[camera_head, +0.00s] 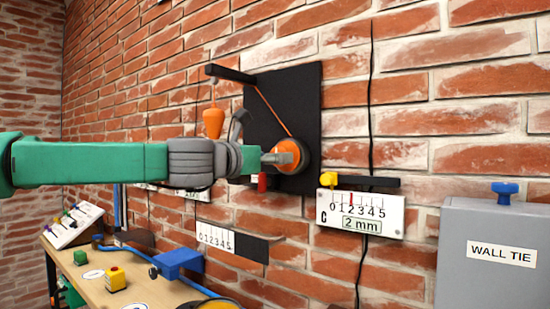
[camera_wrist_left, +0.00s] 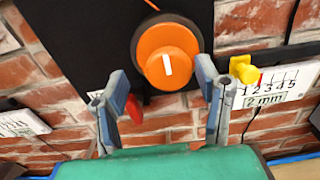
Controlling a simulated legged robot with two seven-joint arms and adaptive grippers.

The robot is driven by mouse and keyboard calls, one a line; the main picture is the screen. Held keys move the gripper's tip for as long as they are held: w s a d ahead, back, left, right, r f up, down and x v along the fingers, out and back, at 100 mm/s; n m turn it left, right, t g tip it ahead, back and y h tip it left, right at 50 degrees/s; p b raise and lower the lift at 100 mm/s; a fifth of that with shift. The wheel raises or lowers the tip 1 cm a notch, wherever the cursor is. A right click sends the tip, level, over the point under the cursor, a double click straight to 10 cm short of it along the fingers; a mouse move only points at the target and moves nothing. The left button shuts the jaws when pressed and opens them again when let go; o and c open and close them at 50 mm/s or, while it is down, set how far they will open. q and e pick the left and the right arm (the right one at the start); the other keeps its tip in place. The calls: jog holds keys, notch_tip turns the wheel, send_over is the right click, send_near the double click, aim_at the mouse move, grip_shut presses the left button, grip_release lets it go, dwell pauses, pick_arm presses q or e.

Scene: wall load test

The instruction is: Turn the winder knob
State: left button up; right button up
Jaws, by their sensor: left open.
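The orange winder knob (camera_head: 290,156) is on a black panel (camera_head: 290,95) on the brick wall. In the left wrist view the knob (camera_wrist_left: 167,55) shows its round face with a white mark, close to upright. My left gripper (camera_head: 272,159) reaches in from the left at the knob. In the left wrist view its two fingers (camera_wrist_left: 162,72) are apart, one on each side of the knob's lower part. I cannot tell whether they touch it. An orange cord runs from a black arm (camera_head: 230,74) to the knob. An orange plumb weight (camera_head: 213,122) hangs from the arm. My right gripper is out of view.
A red part (camera_head: 262,182) sits below the knob, near the left finger. A scale plate (camera_head: 360,213) marked C and 2 mm, with a yellow knob (camera_head: 328,179), is at the right. A grey WALL TIE box (camera_head: 490,280) stands farther right. A bench (camera_head: 95,285) lies below.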

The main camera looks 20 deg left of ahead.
pick_arm(q)
jog(key=shift+w+d, duration=0.6)
jog(key=shift+d, duration=0.4)
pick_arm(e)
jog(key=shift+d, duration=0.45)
pick_arm(q)
jog(key=shift+a, duration=0.2)
jog(key=c, duration=1.1)
jog(key=shift+w+a, duration=0.1)
jog(key=shift+a, duration=0.05)
jog(key=shift+c, duration=0.6)
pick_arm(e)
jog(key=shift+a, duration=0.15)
pick_arm(q)
jog(key=shift+m, duration=0.3)
